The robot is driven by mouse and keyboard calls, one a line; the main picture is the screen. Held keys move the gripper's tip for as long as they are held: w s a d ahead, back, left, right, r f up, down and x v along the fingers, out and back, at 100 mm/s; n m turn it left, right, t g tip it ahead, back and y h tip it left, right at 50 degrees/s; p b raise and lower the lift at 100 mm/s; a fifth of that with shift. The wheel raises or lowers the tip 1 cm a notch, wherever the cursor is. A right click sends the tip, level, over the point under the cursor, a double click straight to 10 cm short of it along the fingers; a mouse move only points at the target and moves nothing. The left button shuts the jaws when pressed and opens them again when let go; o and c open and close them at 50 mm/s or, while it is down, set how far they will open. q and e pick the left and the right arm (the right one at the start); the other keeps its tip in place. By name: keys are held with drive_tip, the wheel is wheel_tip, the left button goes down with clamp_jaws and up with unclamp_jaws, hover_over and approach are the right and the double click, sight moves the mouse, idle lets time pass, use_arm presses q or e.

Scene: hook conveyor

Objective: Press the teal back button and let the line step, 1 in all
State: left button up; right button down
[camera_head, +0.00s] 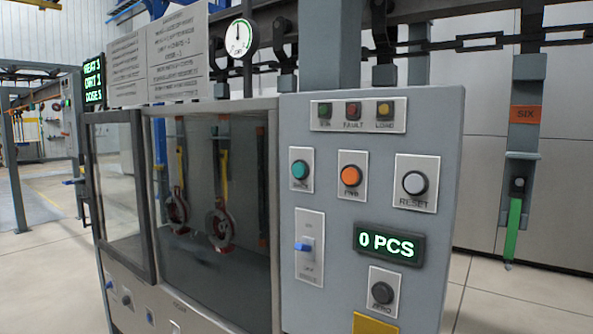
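The teal back button (300,170) sits on a white plate at the upper left of the grey control panel (440,150). An orange button (350,176) is just right of it, and a white reset button (415,183) is further right. Below, a green-lit display (389,244) reads "0 PCS". Neither of my grippers shows in the head view, so nothing is seen touching the teal button.
A lever switch with a blue handle (304,247) and a black button (382,293) are lower on the panel. Left of it is a glazed booth (275,200) with hanging parts (220,225) inside. A dial gauge (240,38) stands above. The panel front looks unobstructed.

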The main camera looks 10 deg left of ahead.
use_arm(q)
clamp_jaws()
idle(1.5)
